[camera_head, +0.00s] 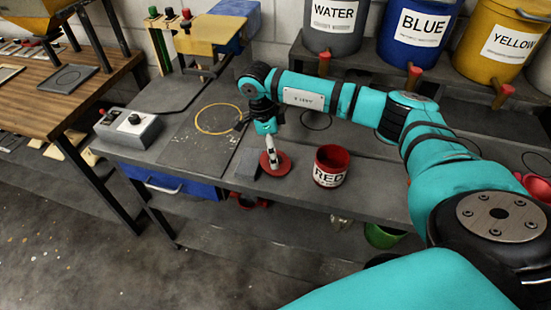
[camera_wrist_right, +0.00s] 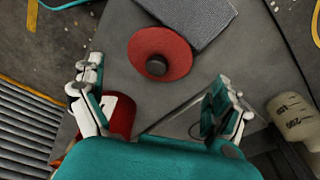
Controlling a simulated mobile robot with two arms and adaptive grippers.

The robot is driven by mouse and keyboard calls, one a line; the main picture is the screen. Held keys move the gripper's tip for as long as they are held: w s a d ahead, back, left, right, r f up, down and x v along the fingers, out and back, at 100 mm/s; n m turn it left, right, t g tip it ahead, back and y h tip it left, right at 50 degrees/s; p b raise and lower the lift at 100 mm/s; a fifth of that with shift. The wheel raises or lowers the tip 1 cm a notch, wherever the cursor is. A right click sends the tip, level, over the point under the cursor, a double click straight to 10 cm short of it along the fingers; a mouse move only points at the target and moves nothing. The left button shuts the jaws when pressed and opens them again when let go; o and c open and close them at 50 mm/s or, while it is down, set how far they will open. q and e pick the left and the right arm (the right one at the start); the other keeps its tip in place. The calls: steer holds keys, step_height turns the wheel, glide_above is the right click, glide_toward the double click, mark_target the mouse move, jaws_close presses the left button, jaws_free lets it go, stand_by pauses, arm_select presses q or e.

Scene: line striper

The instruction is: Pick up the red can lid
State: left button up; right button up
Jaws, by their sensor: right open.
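The red can lid (camera_head: 284,167) is a flat red disc lying on the grey bench, left of the open red can (camera_head: 331,166) labelled RED. In the right wrist view the lid (camera_wrist_right: 178,48) shows a dark round knob at its centre. My right gripper (camera_head: 271,153) points down over the lid and hides part of it in the head view. In the right wrist view its fingers (camera_wrist_right: 156,84) are wide apart with nothing between them, and the lid lies beyond the tips. The red can's side (camera_wrist_right: 121,116) shows behind the left finger. My left gripper is not in view.
A control box (camera_head: 129,128) with knobs is farther left. WATER (camera_head: 333,22), BLUE (camera_head: 411,27) and YELLOW (camera_head: 508,42) buckets stand on a raised shelf behind.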

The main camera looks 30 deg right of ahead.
steer(key=f+p, duration=0.1)
steer(key=f, duration=0.2)
steer(key=f+p, duration=0.1)
steer(key=shift+s+d+f+p, duration=0.35)
steer(key=shift+s+d, duration=0.05)
steer(key=shift+f, duration=0.35)
steer(key=c, duration=1)
steer(key=shift+r, duration=0.1)
steer(key=shift+c, duration=0.2)
